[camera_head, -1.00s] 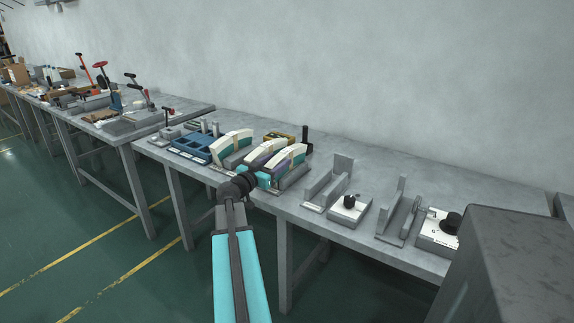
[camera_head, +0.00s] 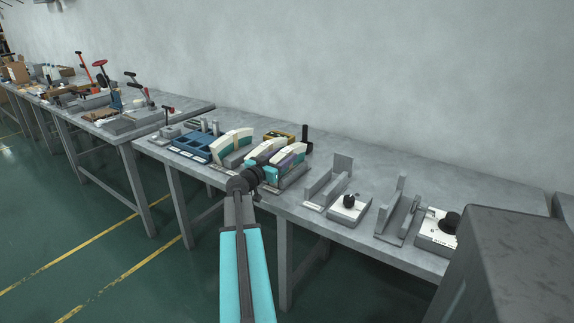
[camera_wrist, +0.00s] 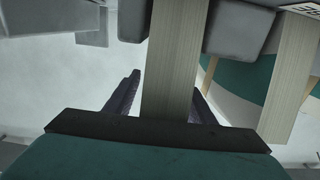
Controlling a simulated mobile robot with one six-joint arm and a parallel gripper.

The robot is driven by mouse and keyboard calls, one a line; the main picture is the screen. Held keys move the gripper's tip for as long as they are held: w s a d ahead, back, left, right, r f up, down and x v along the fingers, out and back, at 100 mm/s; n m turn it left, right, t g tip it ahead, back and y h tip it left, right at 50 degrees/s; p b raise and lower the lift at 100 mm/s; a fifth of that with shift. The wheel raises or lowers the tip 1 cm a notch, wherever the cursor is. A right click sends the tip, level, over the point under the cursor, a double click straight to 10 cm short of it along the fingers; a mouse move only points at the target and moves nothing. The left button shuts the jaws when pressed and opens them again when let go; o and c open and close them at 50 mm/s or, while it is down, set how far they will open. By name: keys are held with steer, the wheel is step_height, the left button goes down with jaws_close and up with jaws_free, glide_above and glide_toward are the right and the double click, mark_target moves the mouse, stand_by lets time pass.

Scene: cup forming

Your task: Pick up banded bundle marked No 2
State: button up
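Three curved cream bundles with teal bands stand in holders: a left one (camera_head: 233,141), a middle one (camera_head: 263,149) and a right one (camera_head: 291,150). I cannot read any number on them, so I cannot tell which is No 2. My gripper (camera_head: 282,165) is at the right bundle and hides part of it. In the wrist view, the dark fingers of my gripper (camera_wrist: 166,95) are apart, one on each side of a pale striped bundle edge (camera_wrist: 174,60). A gap shows at the left finger; contact on the right is unclear.
A second pale edge (camera_wrist: 293,85) with a teal face lies close on the right in the wrist view. Grey holder blocks (camera_wrist: 238,28) flank the bundle. A blue tray (camera_head: 192,146) stands left, grey fixtures (camera_head: 328,187) right. A dark post (camera_head: 305,136) stands behind.

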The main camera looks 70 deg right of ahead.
jaws_close()
steer(key=shift+r, duration=0.1)
steer(key=shift+r, duration=0.15)
steer(key=shift+r, duration=4.85)
